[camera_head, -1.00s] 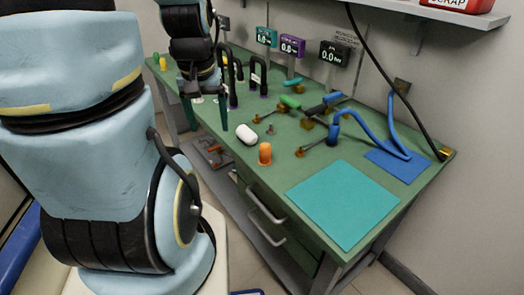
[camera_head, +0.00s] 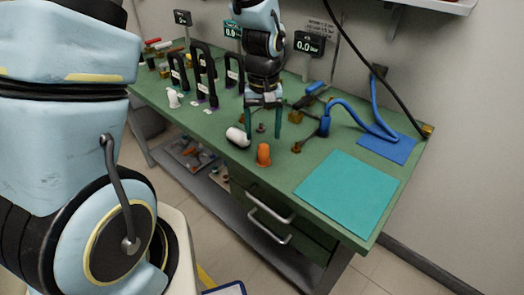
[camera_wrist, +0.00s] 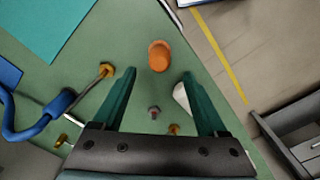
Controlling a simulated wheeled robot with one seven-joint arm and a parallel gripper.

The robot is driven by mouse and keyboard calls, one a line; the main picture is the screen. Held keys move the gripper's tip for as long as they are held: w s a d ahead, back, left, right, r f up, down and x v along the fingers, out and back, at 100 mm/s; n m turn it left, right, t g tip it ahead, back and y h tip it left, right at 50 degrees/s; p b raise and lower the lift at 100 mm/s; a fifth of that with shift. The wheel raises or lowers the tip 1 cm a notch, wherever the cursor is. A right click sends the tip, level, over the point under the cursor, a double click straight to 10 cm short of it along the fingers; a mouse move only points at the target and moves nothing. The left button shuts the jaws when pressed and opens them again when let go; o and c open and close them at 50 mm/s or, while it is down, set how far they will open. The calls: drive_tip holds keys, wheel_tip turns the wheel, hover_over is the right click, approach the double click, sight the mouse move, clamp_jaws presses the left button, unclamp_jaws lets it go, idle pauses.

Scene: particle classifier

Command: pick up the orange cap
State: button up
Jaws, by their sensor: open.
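The orange cap (camera_head: 263,154) stands upright on the green bench, near its front edge, left of the teal mat. In the wrist view the cap (camera_wrist: 159,56) lies ahead of the fingertips, roughly centred between them and apart from both. My gripper (camera_head: 263,134) points down over the bench, behind the cap in the head view. In the wrist view the fingers (camera_wrist: 158,73) are spread wide.
A white rounded object (camera_head: 238,137) lies beside the cap, close to one finger (camera_wrist: 181,98). A small grey knob (camera_wrist: 154,112) is between the fingers. Blue-handled valves and hose (camera_head: 325,122) stand right. The teal mat (camera_head: 346,193) is clear. Black handles (camera_head: 205,75) stand left.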

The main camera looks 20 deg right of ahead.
sight(264, 146)
drive_tip(key=shift+s+f+p, duration=0.15)
drive_tip(key=shift+f+p, duration=0.3)
drive_tip(key=shift+f, duration=0.95)
drive_tip(key=shift+s+f+p, duration=0.1)
drive_tip(key=shift+f+p, duration=0.3)
drive_tip(key=shift+f, duration=1)
clamp_jaws()
